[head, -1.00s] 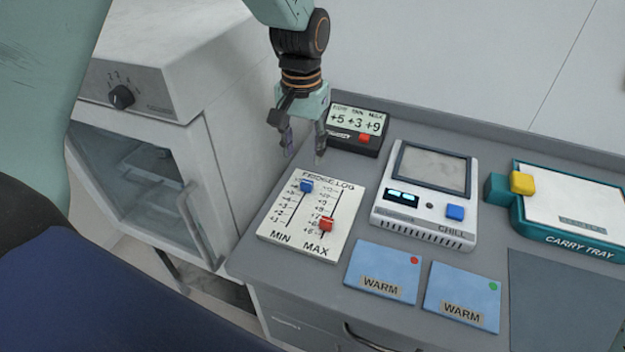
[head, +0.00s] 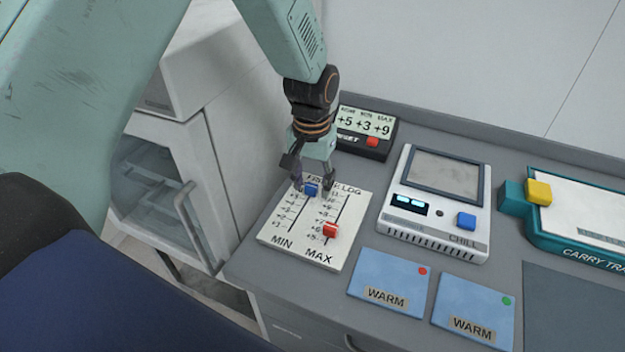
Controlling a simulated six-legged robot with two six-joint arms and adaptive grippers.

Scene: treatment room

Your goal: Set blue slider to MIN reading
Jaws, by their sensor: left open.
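The white fridge log board (head: 279,225) lies on the grey counter, with a MIN track on the left and a MAX track on the right. The blue slider (head: 311,189) is near the top of the MIN track. The red slider (head: 330,230) is low on the MAX track. My left gripper (head: 313,189) is open, its fingers down on either side of the blue slider; I cannot tell whether they touch it. The display (head: 366,124) behind the board reads +5, MIN +3, MAX +9. My right gripper is not in view.
A chill unit (head: 440,200) with a blue button stands right of the board. Two blue WARM packs (head: 388,280) lie in front of it. A carry tray (head: 590,212) with a yellow block (head: 538,192) is at the far right. A white cabinet (head: 150,175) stands at left.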

